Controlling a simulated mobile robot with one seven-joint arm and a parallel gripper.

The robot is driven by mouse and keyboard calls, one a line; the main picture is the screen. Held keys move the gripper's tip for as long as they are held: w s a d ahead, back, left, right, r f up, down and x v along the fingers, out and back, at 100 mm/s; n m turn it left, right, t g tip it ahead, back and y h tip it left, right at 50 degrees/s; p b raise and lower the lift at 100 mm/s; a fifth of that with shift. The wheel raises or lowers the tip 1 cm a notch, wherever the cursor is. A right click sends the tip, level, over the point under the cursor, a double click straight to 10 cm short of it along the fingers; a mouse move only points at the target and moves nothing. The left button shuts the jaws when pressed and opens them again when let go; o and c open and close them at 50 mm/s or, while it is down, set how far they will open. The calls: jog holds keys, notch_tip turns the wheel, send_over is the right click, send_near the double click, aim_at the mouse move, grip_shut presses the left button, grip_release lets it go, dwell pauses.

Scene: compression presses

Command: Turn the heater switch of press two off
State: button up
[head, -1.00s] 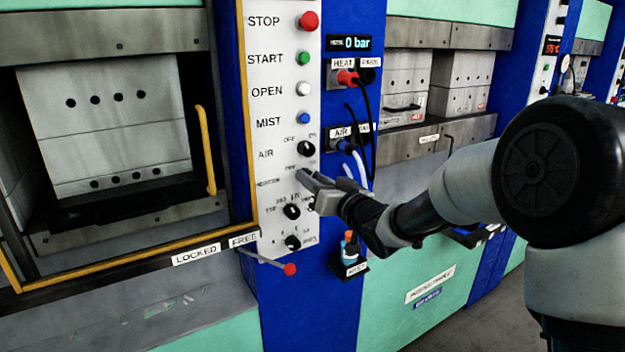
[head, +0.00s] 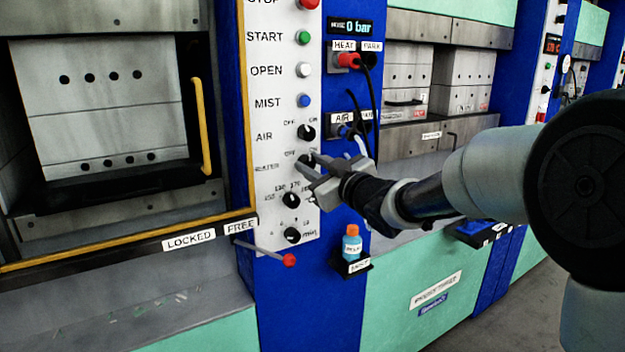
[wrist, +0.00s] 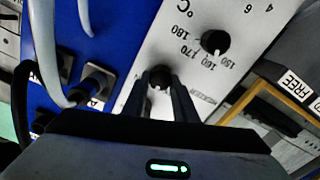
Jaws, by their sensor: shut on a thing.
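The white control panel (head: 265,180) of the press carries a column of buttons and black knobs. The heater switch (wrist: 160,76) is a black rotary knob, in the wrist view between my fingertips. In the head view my gripper (head: 306,166) is at the heater row, below the air switch (head: 306,132) and above the temperature dial (head: 291,200), and mostly covers the switch. My gripper (wrist: 160,88) is shut on the heater switch. The fingers hide part of the knob and its marks, so I cannot tell its setting.
A lever with a red ball (head: 289,260) sticks out below the panel. Hoses and cables hang right of the panel, by the heat plug (head: 348,61) and air socket. A small blue bottle (head: 352,243) stands in a holder below my gripper.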

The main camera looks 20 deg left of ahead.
jog(key=n+b, duration=0.4)
jog(key=shift+f+n, duration=0.1)
jog(key=shift+n, duration=0.3)
dwell(0.4)
jog(key=o, duration=1)
jog(key=shift+o, duration=0.2)
jog(key=p+v, duration=0.2)
jog(key=v, duration=1.5)
jog(key=shift+d, duration=0.2)
jog(key=shift+s, duration=0.15)
